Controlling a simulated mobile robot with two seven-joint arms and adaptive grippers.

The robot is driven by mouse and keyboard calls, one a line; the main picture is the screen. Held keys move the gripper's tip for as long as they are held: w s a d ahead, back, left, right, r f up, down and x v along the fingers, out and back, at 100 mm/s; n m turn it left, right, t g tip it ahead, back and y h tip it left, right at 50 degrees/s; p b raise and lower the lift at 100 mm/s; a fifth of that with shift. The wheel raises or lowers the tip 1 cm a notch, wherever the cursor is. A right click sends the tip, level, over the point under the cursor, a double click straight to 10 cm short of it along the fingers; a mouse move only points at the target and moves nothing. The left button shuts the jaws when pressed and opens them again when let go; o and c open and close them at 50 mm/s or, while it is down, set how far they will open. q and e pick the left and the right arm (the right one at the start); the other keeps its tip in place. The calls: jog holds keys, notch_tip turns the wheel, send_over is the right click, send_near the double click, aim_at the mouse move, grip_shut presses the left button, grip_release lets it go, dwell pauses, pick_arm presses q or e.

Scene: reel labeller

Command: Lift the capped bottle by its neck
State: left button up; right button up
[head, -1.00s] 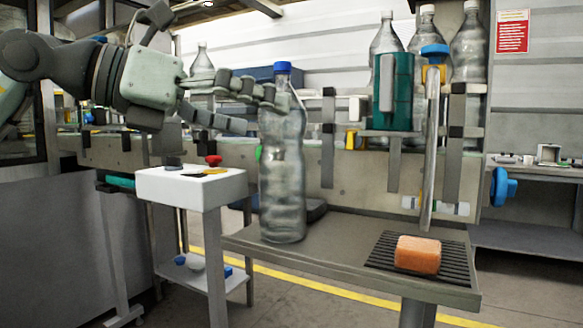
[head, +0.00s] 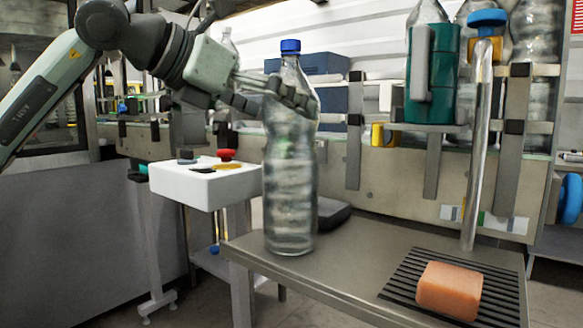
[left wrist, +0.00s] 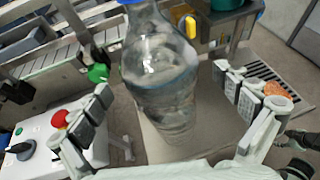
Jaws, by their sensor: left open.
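The capped bottle (head: 290,165) is clear, with a blue cap (head: 290,46), and stands upright on the grey metal table (head: 350,262). My left gripper (head: 290,90) is at the height of the bottle's neck and shoulder, coming in from the left. In the left wrist view the bottle (left wrist: 160,75) stands between the two open fingers (left wrist: 160,90), with a visible gap on each side. One finger passes in front of the bottle in the head view.
A white control box (head: 205,185) with a red button stands left of the table. An orange block (head: 449,290) lies on a black ribbed mat (head: 400,280) at the right. A curved metal pipe (head: 478,150) rises behind it.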

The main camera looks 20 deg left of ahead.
pick_arm(q)
jog(key=shift+x, duration=1.5)
jog(key=shift+s+f, duration=0.1)
jog(key=c, duration=1.8)
jog(key=shift+r, duration=0.25)
jog(key=shift+c, duration=0.9)
